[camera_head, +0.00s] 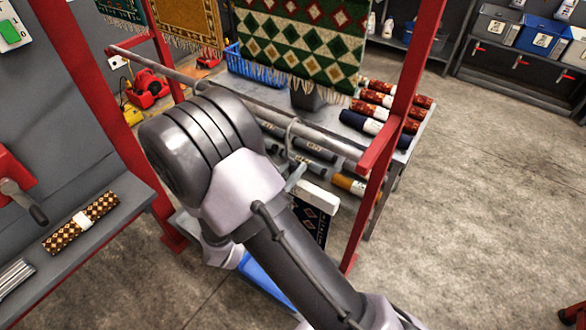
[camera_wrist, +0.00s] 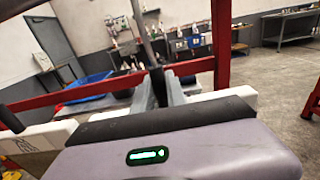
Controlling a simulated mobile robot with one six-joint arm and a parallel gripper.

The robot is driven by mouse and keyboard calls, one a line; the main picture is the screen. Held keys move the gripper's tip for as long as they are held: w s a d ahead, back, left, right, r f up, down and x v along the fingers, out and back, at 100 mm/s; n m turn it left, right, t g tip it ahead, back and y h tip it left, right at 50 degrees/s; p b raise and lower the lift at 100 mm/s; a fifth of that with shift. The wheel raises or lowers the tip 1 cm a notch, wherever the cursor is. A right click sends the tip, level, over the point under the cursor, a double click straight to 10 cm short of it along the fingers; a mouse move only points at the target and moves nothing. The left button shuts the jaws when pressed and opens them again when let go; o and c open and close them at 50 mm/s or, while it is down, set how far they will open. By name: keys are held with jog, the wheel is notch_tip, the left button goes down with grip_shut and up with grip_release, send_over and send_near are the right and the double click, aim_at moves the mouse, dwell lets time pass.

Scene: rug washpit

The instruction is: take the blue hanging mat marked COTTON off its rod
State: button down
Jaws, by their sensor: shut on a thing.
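The steel rod (camera_head: 215,88) runs between red uprights. A grey hook (camera_head: 290,128) loops over it, with its stem running down to my gripper (camera_head: 297,178). A dark mat with red diamond shapes (camera_head: 311,224) hangs just below my gripper, partly hidden by my arm. Its colour looks near black or navy, and no COTTON marking can be read. In the wrist view my gripper (camera_wrist: 164,84) has its fingers close together around a dark upright stem (camera_wrist: 143,35), which looks like the hook's. The hook still appears to be on the rod.
A green diamond-patterned rug (camera_head: 300,42) hangs behind the rod. A grey table (camera_head: 400,150) behind it bears rolled rugs (camera_head: 375,118). A red upright (camera_head: 395,130) stands close to the right. Something blue (camera_head: 262,278) shows below my arm. The floor at right is open.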

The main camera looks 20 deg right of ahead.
aim_at(293, 159)
jog(key=shift+r+p, duration=1.9)
jog(key=shift+r, duration=0.4)
jog(key=shift+f, duration=0.1)
jog(key=p+v, duration=0.2)
jog(key=v, duration=1.3)
